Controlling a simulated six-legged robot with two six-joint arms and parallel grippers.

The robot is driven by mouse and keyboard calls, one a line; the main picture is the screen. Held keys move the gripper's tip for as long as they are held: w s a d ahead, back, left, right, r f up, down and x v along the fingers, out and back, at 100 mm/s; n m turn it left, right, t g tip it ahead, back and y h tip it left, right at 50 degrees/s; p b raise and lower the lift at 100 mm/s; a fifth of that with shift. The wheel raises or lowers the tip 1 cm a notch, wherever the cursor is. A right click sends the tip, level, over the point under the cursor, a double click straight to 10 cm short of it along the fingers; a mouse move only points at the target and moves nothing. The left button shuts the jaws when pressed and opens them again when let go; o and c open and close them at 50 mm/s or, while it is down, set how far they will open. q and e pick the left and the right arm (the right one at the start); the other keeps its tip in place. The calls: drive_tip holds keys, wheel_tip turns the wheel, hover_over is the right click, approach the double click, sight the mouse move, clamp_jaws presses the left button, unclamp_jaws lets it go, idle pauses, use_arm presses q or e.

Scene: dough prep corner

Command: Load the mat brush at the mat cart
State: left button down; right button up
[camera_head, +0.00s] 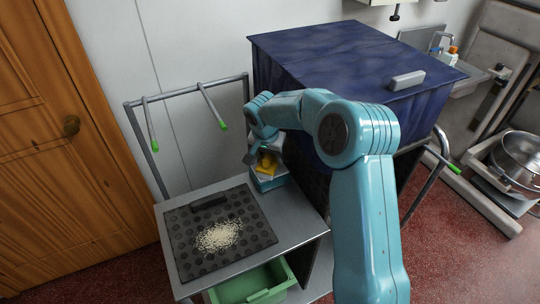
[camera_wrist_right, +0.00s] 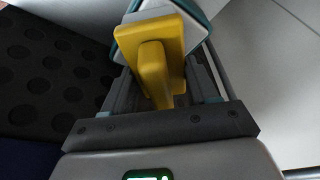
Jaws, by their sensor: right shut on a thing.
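A yellow piece with a block-like handle, which looks like the mat brush (camera_wrist_right: 152,40), is between the fingers of my right gripper (camera_wrist_right: 163,88) in the right wrist view. The gripper is shut on its handle. In the head view the right gripper (camera_head: 260,158) is at the back right of the mat cart (camera_head: 292,225), with the yellow brush (camera_head: 267,161) at a small teal and white holder (camera_head: 268,183). I cannot tell whether the brush touches the holder. A dark dimpled mat (camera_head: 185,243) lies on the cart with a pale crumb pile (camera_head: 218,236) on it. My left gripper is out of view.
A green bin (camera_head: 262,284) sits below the cart top. A large blue-covered rack (camera_head: 330,45) stands close behind my right arm.

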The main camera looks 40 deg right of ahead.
drive_tip(key=shift+f+b, duration=0.2)
drive_tip(key=shift+b, duration=0.15)
idle(1.1)
drive_tip(key=shift+r, duration=0.1)
drive_tip(key=shift+r+p, duration=1.7)
drive_tip(key=shift+r, duration=1.9)
drive_tip(key=shift+f, duration=0.1)
